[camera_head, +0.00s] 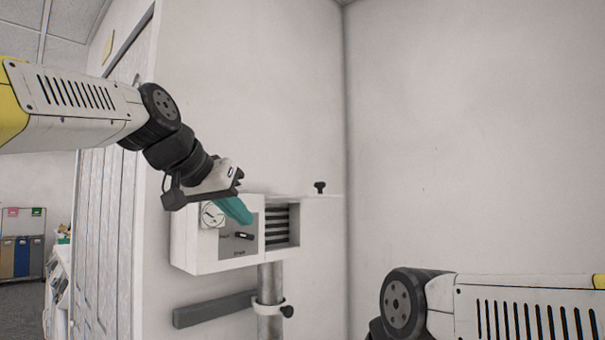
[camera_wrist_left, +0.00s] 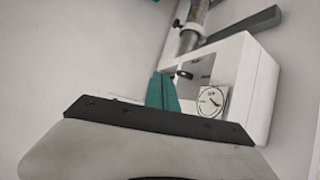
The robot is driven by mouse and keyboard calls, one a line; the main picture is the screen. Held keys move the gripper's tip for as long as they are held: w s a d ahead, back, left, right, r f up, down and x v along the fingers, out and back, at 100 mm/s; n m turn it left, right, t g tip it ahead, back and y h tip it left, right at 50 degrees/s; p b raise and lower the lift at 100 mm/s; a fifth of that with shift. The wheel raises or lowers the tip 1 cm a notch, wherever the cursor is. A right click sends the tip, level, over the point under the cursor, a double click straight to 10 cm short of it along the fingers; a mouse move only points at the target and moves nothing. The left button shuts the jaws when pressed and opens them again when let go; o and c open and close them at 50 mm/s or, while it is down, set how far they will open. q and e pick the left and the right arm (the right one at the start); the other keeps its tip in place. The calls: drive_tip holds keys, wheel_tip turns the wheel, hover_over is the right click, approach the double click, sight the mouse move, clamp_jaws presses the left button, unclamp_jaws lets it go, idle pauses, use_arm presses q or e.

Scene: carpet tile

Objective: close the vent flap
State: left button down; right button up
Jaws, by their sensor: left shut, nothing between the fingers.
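A white wall box (camera_head: 195,240) is on a metal pole and has a recessed vent with dark slats (camera_head: 282,226) on its right part. The slats show, so the vent is uncovered. A pale panel with a black knob (camera_head: 320,187) on top lies right of the slats; I cannot tell for sure whether it is the flap. My left gripper (camera_head: 236,211) has teal fingers, shut and empty, in front of the box's upper front, left of the slats. In the left wrist view the shut fingers (camera_wrist_left: 162,92) overlap the box (camera_wrist_left: 250,85). My right gripper is out of view.
The box front carries a round gauge (camera_head: 212,215) and a small black switch (camera_head: 244,236). Below are the pole (camera_head: 269,305) with a clamp and a grey wall rail (camera_head: 214,310). Wall corner and bare wall are to the right. My right arm is at lower right.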

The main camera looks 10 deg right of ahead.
use_arm(q)
drive_tip(key=w+d+r+m+h, duration=0.2)
drive_tip(key=d+r, duration=0.3)
drive_tip(key=r, duration=0.3)
drive_tip(key=w+d+r+m+h, duration=0.2)
drive_tip(key=d+r+h, duration=0.15)
drive_tip(key=r, duration=0.45)
drive_tip(key=shift+y, duration=0.35)
drive_tip(key=x, duration=1)
drive_tip(key=shift+s+d, duration=0.3)
drive_tip(key=shift+d, duration=0.05)
wheel_tip(320, 180, down, 3)
drive_tip(key=shift+a+r, duration=0.1)
drive_tip(key=shift+r, duration=0.05)
drive_tip(key=shift+f, duration=0.6)
